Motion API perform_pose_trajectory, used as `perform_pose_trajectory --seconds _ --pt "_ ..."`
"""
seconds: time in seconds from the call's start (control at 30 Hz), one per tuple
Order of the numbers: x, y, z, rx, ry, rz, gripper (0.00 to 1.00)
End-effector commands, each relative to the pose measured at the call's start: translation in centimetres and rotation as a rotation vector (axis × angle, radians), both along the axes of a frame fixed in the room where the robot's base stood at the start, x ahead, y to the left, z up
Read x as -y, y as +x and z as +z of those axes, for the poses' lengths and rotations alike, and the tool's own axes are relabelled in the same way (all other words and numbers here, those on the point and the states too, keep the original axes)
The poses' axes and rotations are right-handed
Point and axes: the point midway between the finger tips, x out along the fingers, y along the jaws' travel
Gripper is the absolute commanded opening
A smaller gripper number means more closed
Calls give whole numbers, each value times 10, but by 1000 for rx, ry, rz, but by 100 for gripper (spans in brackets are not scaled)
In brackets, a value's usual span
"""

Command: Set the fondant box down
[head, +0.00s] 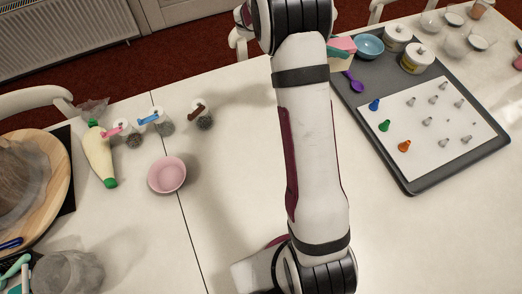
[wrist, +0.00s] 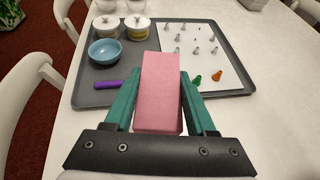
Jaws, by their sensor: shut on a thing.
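The fondant box (wrist: 160,112) is a long pink block in the wrist view, held between the teal fingers of my gripper (wrist: 160,76). My gripper is shut on it from both sides. In the head view, only part of the pink box (head: 345,44) shows, with a pale side, beyond my arm at the left back of the dark grey tray (head: 375,128). My arm hides the rest of the box and most of the gripper there. I cannot tell whether the box touches the tray or hangs just above it.
The tray holds a blue bowl (head: 369,46), two lidded jars (head: 417,58), a purple spoon (head: 353,82) and a white sheet (head: 432,125) with several piping nozzles. A pink bowl (head: 167,174) and a piping bag (head: 101,157) lie left. Table between is mostly clear.

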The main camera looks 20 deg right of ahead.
Motion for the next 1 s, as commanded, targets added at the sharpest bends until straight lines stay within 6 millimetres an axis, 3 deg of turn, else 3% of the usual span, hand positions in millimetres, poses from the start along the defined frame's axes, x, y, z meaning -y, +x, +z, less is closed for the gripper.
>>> perform_pose_trajectory --seconds 0.27,0.5,0.83,1.0 --pt "-67 -37 0 1 13 62 0" --pt "-121 -101 0 1 11 124 0" --pt "-145 -170 1 0 -7 179 0" --pt "-144 -170 -26 -5 -7 174 0"
